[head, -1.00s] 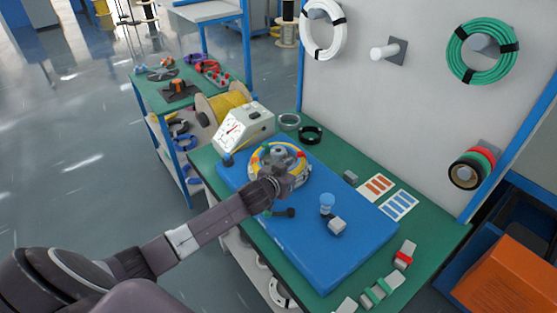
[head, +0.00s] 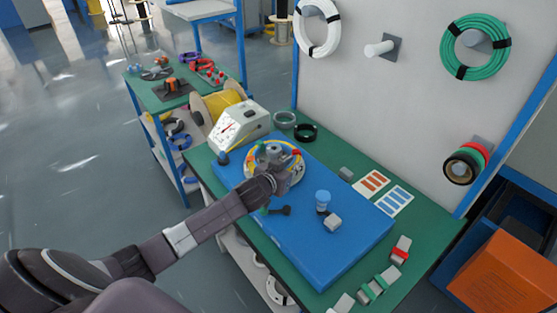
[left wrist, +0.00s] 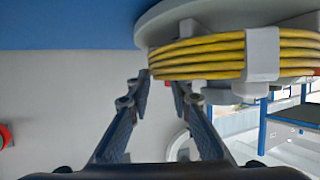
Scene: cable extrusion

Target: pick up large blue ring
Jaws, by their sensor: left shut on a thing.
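Blue rings (head: 180,142) lie on the lower shelf of the green side table, at the left of the head view; which one is largest is hard to tell. My left gripper (head: 288,176) is far from them, at the near side of a yellow cable coil (head: 261,169) on a round holder on the blue mat. In the left wrist view, the fingertips (left wrist: 160,80) of my left gripper meet the edge of the yellow coil (left wrist: 205,58). They are shut on it, though the contact is partly hidden. My right gripper is not in view.
A white gauge box (head: 240,125) and a yellow spool (head: 222,103) stand behind. A grey panel with cable coils rises at the right.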

